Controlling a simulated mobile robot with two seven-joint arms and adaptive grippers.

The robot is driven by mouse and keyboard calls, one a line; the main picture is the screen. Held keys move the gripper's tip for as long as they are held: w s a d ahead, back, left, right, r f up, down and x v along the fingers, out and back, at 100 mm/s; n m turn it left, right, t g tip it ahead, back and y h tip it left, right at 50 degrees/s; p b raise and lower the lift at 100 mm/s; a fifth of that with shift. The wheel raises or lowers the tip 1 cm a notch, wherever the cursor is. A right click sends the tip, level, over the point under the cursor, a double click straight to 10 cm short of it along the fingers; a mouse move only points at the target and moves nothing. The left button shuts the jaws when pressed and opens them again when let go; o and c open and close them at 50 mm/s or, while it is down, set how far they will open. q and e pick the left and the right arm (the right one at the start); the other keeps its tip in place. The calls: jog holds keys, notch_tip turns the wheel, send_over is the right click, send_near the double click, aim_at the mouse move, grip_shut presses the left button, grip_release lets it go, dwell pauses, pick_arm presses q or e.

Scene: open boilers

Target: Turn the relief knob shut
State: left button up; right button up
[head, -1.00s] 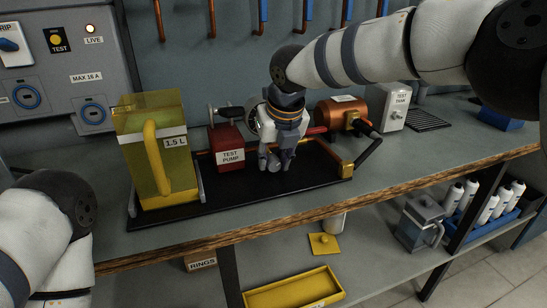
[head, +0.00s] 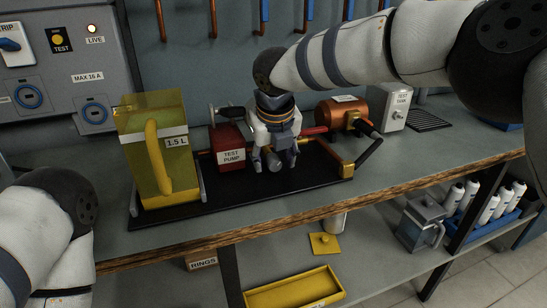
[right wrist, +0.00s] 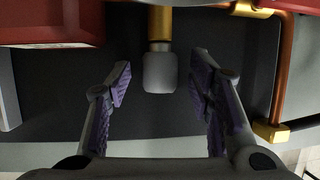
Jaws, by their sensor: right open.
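The relief knob, a grey rounded cylinder on a brass stem (right wrist: 160,72), shows in the right wrist view. It lies between and just ahead of my open right fingertips (right wrist: 161,80), with a visible gap on both sides and no contact. In the head view my right gripper (head: 277,160) points down over the black base of the test rig, just right of the red test pump (head: 230,150). The gripper partly hides the knob area there. My left arm enters at the left, with its gripper out of view.
A yellow 1.5 L tank (head: 157,150) stands left of the pump. A copper cylinder (head: 340,113), a brass block (head: 347,170) and a black-handled lever (head: 369,152) lie to the right. Copper pipe (right wrist: 284,65) runs right of the fingers. The base's front strip is clear.

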jog(key=v, duration=1.2)
jog(key=shift+c, duration=0.2)
